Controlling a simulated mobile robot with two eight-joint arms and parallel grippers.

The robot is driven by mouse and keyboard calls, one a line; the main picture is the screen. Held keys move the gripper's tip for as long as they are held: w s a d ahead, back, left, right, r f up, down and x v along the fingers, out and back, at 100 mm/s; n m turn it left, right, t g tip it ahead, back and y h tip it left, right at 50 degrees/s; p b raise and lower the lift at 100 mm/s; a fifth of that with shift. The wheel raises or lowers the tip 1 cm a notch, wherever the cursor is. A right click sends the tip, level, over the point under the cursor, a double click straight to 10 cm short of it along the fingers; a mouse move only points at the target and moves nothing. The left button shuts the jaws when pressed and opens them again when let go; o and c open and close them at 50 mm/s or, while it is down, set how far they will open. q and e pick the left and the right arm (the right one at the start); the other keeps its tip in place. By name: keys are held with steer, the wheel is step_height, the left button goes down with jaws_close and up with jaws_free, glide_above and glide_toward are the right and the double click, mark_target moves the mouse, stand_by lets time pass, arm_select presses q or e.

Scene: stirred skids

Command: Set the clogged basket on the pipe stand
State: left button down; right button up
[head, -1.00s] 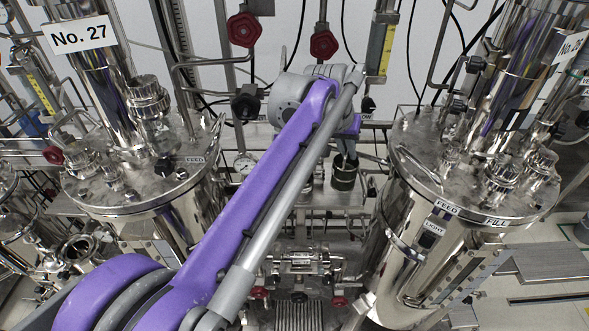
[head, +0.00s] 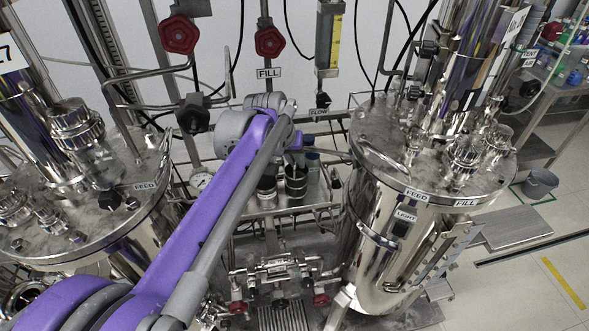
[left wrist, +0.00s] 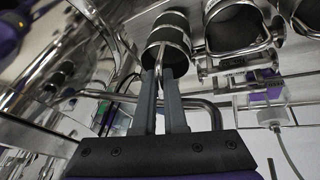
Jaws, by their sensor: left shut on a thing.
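A dark mesh basket (head: 296,181) with steel rims hangs upright below my left gripper (head: 297,148), between the two big steel vessels. In the left wrist view the fingers of my left gripper (left wrist: 166,78) are shut on the thin handle of this basket (left wrist: 165,42). The mesh looks dark; I cannot tell whether it is clogged. A steel pipe frame (head: 262,212) stands behind and below the basket; I take it for the pipe stand. I cannot tell whether the basket touches it. My right gripper is not in view.
A similar dark basket (head: 266,186) is just left of the held one. Steel vessels stand on the left (head: 85,215) and right (head: 385,225), with narrow room between. Valves (head: 269,42) and pipes line the back wall. A grey bucket (head: 540,184) is on the floor at right.

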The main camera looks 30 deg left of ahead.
arm_select(q)
steer(key=shift+f, duration=1.25)
steer(key=shift+f, duration=0.1)
steer(key=c, duration=1.4)
jaws_free()
steer(key=shift+f, duration=0.1)
steer(key=o, duration=0.4)
steer(key=v, duration=1.2)
steer(key=s+d+f+m, duration=0.1)
steer(key=s+d+f, duration=0.2)
steer(key=s+f, duration=0.3)
steer(key=s+d+f+m, duration=0.1)
steer(key=s+d+f, duration=0.1)
steer(key=s+f, duration=0.4)
steer(key=s+d+f+m+y, duration=0.1)
steer(key=s+d+f, duration=0.2)
steer(key=s+f, duration=0.4)
steer(key=shift+d+f+t+p, duration=0.3)
steer(key=shift+d+f, duration=0.05)
steer(key=shift+f, duration=0.15)
